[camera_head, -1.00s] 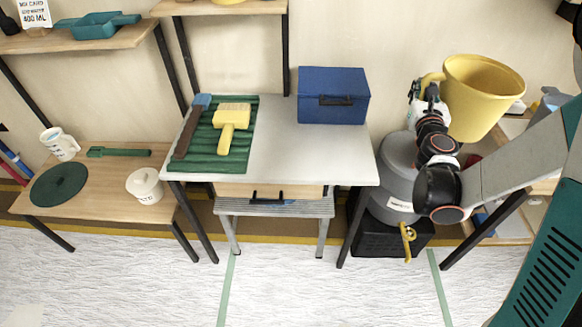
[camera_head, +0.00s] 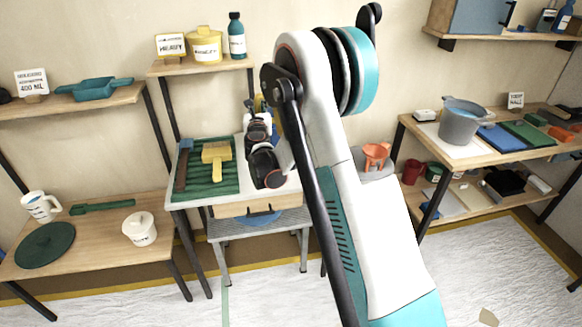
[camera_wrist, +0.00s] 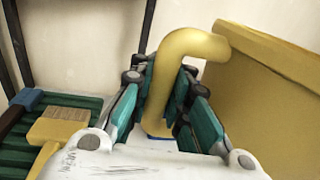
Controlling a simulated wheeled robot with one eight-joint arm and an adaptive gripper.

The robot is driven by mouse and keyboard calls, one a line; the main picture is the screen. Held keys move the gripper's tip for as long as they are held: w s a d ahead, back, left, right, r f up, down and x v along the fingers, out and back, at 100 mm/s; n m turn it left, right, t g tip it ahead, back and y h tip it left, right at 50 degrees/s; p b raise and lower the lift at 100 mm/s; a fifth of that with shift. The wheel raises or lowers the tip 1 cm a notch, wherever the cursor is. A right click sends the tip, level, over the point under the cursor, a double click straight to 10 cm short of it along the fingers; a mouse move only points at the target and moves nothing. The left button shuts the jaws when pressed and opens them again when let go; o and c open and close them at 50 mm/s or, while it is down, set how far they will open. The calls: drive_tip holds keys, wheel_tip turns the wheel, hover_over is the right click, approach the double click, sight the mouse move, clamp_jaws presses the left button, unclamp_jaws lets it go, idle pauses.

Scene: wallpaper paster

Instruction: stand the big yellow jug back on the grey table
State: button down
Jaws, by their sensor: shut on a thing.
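The big yellow jug (camera_wrist: 265,95) fills the right of the wrist view. Its handle (camera_wrist: 185,50) rises between the teal pads of my gripper (camera_wrist: 165,98), which is shut on it. In the head view my gripper (camera_head: 257,108) is over the back part of the grey table (camera_head: 244,178). There my arm hides nearly all of the jug, so I cannot tell whether its base touches the tabletop.
A green ribbed mat (camera_head: 205,182) with a yellow-handled brush (camera_head: 216,155) covers the table's left. My arm hides the table's right side. Above is a shelf with a yellow pot (camera_head: 204,45) and a teal bottle (camera_head: 236,36). A workbench (camera_head: 415,125) stands at right.

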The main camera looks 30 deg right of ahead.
wheel_tip(320, 180, down, 20)
drive_tip(key=b, duration=0.7)
drive_tip(key=shift+d, duration=0.3)
drive_tip(key=shift+w, duration=0.15)
drive_tip(key=c, duration=1.5)
unclamp_jaws()
drive_tip(key=shift+r, duration=0.1)
